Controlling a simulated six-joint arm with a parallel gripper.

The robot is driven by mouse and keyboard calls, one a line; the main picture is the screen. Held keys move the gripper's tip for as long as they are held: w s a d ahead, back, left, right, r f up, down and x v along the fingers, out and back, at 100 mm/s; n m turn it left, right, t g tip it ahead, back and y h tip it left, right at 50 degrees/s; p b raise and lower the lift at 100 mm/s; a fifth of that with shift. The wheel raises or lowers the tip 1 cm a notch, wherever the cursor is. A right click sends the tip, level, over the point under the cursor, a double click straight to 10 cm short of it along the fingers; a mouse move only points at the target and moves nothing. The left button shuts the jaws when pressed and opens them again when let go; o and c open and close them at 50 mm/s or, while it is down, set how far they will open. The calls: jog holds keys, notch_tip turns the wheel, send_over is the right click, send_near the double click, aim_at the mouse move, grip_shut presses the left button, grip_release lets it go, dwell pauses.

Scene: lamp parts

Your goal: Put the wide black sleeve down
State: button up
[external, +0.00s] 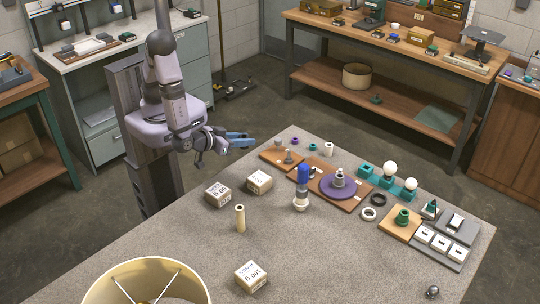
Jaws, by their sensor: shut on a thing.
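My gripper (240,140) is at the end of my arm, left of the table's far-left edge and above the floor. Its blue fingers point right and are shut on the wide black sleeve. The sleeve is too small and too covered by the fingers to make out clearly. A black ring (378,200) lies flat on the grey table (310,255), well to the right of my gripper, beside a white ring (369,214).
Small sleeves, including a white one (328,149), stand at the table's back. Wooden boards, a purple disc (338,187), a blue-topped part (302,187) and bulbs fill the right side. Labelled boxes (218,193) and a lampshade (147,284) stand left. The front middle is clear.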

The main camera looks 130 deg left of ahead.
send_over(246, 168)
jog(key=shift+d+f, duration=0.1)
jog(key=shift+f, duration=2.7)
jog(key=shift+f, duration=0.1)
jog(key=shift+f, duration=2)
jog(key=shift+f, duration=0.2)
jog(key=o, duration=1)
jog(key=shift+o, duration=0.2)
jog(key=shift+r, duration=0.1)
